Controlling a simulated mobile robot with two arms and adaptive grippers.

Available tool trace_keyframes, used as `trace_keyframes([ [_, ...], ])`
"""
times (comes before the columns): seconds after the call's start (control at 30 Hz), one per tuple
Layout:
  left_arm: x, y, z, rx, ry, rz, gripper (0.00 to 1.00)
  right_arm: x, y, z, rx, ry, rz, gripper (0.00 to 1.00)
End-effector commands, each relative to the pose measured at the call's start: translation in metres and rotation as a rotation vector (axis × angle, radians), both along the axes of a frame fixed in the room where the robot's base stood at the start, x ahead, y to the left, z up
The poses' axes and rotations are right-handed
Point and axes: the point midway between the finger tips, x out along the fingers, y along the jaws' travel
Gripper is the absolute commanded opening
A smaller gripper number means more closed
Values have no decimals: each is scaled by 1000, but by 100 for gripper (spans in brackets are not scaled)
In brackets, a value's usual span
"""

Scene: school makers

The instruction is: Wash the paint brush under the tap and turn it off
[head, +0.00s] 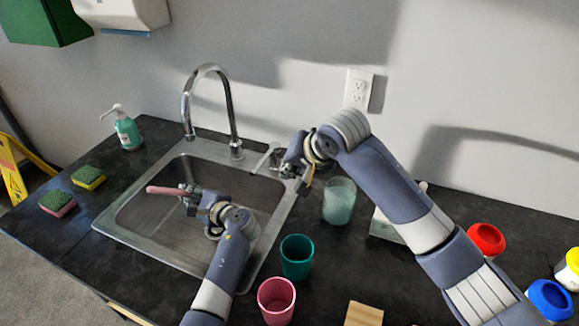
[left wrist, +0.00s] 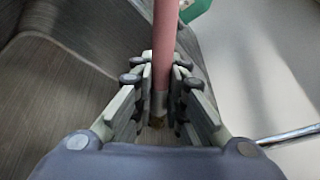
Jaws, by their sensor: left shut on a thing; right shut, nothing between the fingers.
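The paint brush (head: 164,190) has a pink handle and is held over the sink basin (head: 150,215). My left gripper (head: 187,195) is shut on it. The left wrist view shows the pink handle (left wrist: 165,45) rising between the fingers, with a metal band and brownish tip (left wrist: 156,121) low between them. The chrome tap (head: 232,110) stands behind the sink, its spout end above and behind the brush. No water stream can be made out. The tap's lever (head: 263,158) is at the right of its base. My right gripper (head: 293,170) is shut and empty, close beside the lever; contact is unclear.
A teal cup (head: 297,257), a pink cup (head: 276,300) and a cloudy glass (head: 339,201) stand right of the sink. Two sponges (head: 88,177) and a soap bottle (head: 127,131) are at left. Paint pots (head: 486,240) stand at far right.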

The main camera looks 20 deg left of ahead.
Motion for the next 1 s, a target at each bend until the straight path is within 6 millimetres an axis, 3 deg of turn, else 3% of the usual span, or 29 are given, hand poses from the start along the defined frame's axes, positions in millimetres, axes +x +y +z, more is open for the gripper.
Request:
trace_keyframes([
  [0.1,0,0,19,1,0,-1,0,0,0,18,0,0,0,0],
  [1.0,0,0,106,1,1,1,0,0,0,102,0,0,0,0],
])
